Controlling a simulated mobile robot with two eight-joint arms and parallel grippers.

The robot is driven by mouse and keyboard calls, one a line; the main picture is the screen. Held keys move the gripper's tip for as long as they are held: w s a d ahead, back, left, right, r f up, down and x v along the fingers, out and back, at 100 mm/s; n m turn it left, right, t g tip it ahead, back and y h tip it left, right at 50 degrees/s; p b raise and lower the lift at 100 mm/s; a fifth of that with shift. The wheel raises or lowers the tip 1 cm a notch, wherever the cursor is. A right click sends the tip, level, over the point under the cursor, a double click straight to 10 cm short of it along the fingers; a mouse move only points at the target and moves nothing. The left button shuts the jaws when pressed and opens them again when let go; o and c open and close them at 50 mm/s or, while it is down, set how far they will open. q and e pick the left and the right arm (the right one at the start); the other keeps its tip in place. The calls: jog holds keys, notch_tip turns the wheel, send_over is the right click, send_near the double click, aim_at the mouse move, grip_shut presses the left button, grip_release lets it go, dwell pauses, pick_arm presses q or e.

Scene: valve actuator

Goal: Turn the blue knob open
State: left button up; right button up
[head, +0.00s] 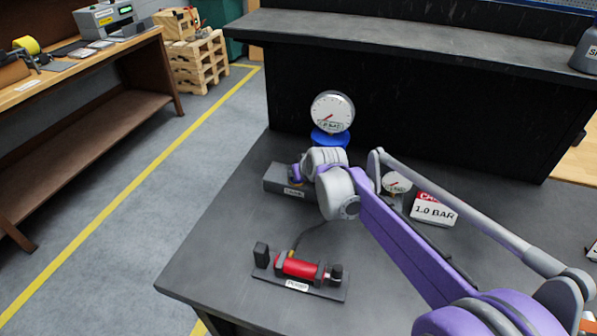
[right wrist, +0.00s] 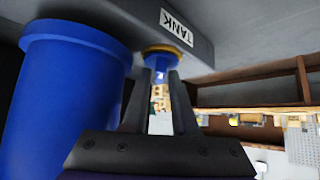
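In the right wrist view the blue knob (right wrist: 160,64) sits on a yellow ring on the grey box labelled TANK (right wrist: 188,28). My right gripper (right wrist: 160,78) has its two dark fingers apart, one on each side of the knob at the tips. Whether they press on it cannot be told. In the head view the grey box (head: 277,182) lies left of my right wrist, with the fingers and knob hidden or too small to make out. My left gripper is not in view.
A large blue cylinder (right wrist: 65,100) stands close left of my right fingers. A gauge (head: 332,112) rises behind the box. A red pump (head: 299,266) lies at the table's front, and a 1.0 BAR sign (head: 434,211) stands right. The table's front left is clear.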

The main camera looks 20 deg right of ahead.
jog(key=shift+o, duration=1.1)
jog(key=shift+s+r, duration=0.1)
jog(key=shift+r, duration=0.05)
jog(key=v, duration=1)
jog(key=shift+s+r+p, duration=0.2)
jog(key=shift+p, duration=0.1)
jog(key=shift+c, duration=0.2)
